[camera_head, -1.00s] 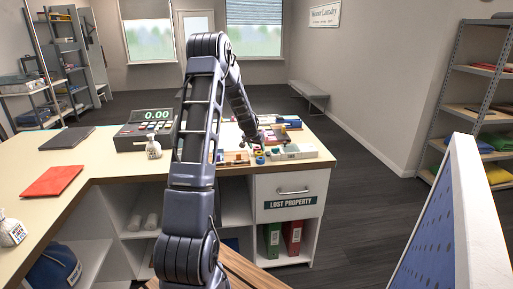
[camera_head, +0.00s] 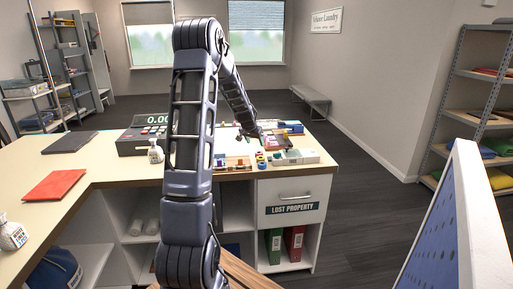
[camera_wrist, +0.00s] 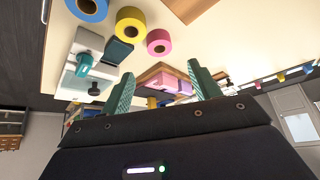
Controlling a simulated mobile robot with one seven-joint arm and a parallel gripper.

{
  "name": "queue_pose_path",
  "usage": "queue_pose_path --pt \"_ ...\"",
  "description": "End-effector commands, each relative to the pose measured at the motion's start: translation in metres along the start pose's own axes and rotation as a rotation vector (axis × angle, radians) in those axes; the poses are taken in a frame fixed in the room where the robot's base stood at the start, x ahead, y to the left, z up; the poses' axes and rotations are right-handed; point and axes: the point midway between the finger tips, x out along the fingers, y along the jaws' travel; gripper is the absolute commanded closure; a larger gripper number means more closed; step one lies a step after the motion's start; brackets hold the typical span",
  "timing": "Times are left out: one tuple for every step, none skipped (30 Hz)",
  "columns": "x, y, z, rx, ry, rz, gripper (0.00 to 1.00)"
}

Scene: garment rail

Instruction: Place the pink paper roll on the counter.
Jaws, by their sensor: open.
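The pink paper roll (camera_wrist: 158,41) lies on the pale counter (camera_wrist: 245,50) in the wrist view, just beyond my fingertips. A yellow roll (camera_wrist: 130,20) and a blue roll (camera_wrist: 88,8) are beside it, to its left. My gripper (camera_wrist: 160,74) is open, with its two green fingers apart. The pink roll is not between the fingers. In the head view my gripper (camera_head: 250,136) is low over the counter's right end, among small items. The pink roll is too small to single out there.
A wooden tray (camera_wrist: 150,76) with pink blocks shows between the fingers. A white device (camera_wrist: 85,47) stands to the left in the wrist view. A red folder (camera_head: 56,185) lies on the front left counter.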

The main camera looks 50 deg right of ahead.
Motion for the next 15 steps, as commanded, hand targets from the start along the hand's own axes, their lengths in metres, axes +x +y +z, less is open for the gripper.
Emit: queue_pose_path --pt "-0.007 0.000 0.000 0.000 0.001 0.000 0.38" --pt "-0.011 0.000 0.000 0.001 0.001 0.000 0.38" --pt "-0.015 0.001 0.000 0.001 0.000 0.001 0.38" --pt "-0.018 0.001 0.000 0.001 0.000 0.001 0.38" --pt "-0.020 0.001 0.000 0.002 0.000 0.001 0.38" --pt "-0.023 0.001 0.000 0.002 0.000 0.001 0.38" --pt "-0.025 0.001 0.000 0.002 0.000 0.000 0.38" --pt "-0.026 0.000 0.000 0.002 0.000 0.000 0.38" --pt "-0.028 0.000 0.000 0.002 -0.001 0.000 0.38" --pt "-0.028 0.000 0.000 0.002 -0.001 0.001 0.38" --pt "-0.029 0.000 0.000 0.002 -0.001 0.001 0.38" --pt "-0.029 0.000 0.000 0.002 -0.001 0.001 0.38" --pt "-0.029 0.000 0.000 0.002 -0.001 0.001 0.38" --pt "-0.029 0.000 0.001 0.001 -0.001 0.000 0.38" --pt "-0.031 -0.001 0.001 -0.001 -0.001 -0.001 0.38"
